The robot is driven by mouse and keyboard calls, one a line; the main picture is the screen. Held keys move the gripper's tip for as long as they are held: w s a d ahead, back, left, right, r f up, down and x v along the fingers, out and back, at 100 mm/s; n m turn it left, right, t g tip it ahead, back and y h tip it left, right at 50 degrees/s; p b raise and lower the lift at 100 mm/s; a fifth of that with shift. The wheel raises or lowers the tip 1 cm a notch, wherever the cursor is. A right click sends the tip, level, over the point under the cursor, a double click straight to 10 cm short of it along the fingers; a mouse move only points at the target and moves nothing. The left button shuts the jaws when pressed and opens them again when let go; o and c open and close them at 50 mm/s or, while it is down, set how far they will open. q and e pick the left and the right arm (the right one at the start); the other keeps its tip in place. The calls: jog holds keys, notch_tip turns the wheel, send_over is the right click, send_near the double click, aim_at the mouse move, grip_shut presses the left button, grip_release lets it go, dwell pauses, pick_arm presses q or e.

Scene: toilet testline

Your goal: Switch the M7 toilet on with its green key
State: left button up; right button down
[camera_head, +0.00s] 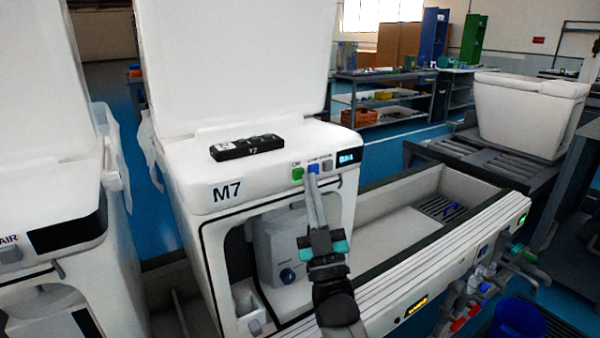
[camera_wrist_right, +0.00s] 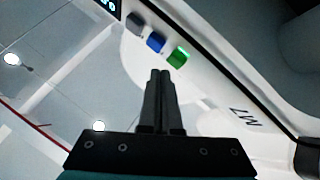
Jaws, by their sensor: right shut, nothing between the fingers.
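The M7 toilet (camera_head: 265,185) stands in the middle of the head view with its lid raised. Its front edge carries a green key (camera_head: 297,173), a blue key (camera_head: 313,168), a grey key (camera_head: 327,165) and a small lit display (camera_head: 349,157). My right gripper (camera_head: 313,180) is shut and empty, its fingertips overlapping the lower edge of the blue key. In the right wrist view the fingertips (camera_wrist_right: 160,72) lie just beside the green key (camera_wrist_right: 178,57), which looks bright, and the blue key (camera_wrist_right: 156,42). I cannot tell whether they touch. My left gripper is out of view.
A black remote-like device (camera_head: 247,147) lies on top of the M7 toilet. Another white toilet (camera_head: 45,190) stands close on the left. A long trough (camera_head: 420,215) and a rail with coloured fittings (camera_head: 470,300) lie to the right. Shelves (camera_head: 385,95) stand behind.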

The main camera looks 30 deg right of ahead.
jog(key=s+p, duration=0.2)
jog(key=s, duration=0.4)
jog(key=shift+d+p, duration=0.25)
jog(key=shift+p, duration=0.15)
